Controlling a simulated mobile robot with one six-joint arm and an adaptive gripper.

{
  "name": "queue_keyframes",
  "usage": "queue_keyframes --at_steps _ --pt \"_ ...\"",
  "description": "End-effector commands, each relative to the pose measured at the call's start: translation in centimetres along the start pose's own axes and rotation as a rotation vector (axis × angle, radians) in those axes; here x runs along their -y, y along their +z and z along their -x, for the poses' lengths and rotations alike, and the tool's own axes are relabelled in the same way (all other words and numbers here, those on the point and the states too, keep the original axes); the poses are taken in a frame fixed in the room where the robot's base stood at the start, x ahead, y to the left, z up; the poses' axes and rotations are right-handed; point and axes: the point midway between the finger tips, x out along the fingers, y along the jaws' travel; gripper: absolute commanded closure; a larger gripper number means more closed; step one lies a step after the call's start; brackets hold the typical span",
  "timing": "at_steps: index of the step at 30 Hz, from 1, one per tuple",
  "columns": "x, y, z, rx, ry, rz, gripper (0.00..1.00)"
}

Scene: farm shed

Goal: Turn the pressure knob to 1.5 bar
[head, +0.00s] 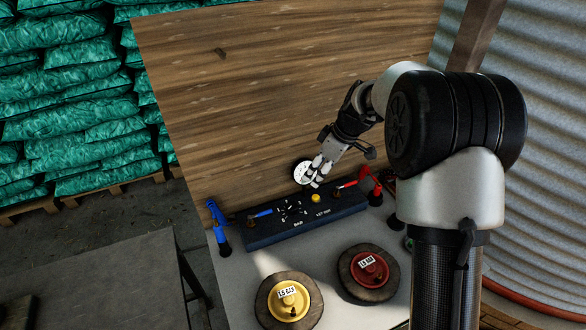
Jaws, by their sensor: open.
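A dark control panel (334,214) lies on a bench against a wooden board. On it is a ring of white marks around a dark centre (293,210), with the word BAR below, which looks like the pressure knob's scale. The knob's pointer and the numbers are too small to read. A round white gauge (301,172) stands behind the panel, partly covered by my gripper; its needle cannot be read. My gripper (314,181) is open and points down over the panel, in front of the gauge and above and right of the scale. I cannot tell whether it touches anything.
A yellow button (315,198) sits beside the scale. A blue lever (262,213) and a red lever (347,184) flank it. Yellow (289,299) and red (370,270) labelled discs lie in front. A blue-handled item (217,225) stands at left.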

Motion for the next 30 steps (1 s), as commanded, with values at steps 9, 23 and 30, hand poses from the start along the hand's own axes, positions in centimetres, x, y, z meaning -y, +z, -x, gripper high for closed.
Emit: queue_keyframes --at_steps 9,23,30 --pt "-2.9 -0.3 -6.4 -0.028 -0.045 0.145 0.55" --pt "-2.4 -0.4 -14.5 -0.028 -0.048 0.151 0.55" --pt "-2.2 -0.6 -19.6 -0.028 -0.048 0.151 0.55"
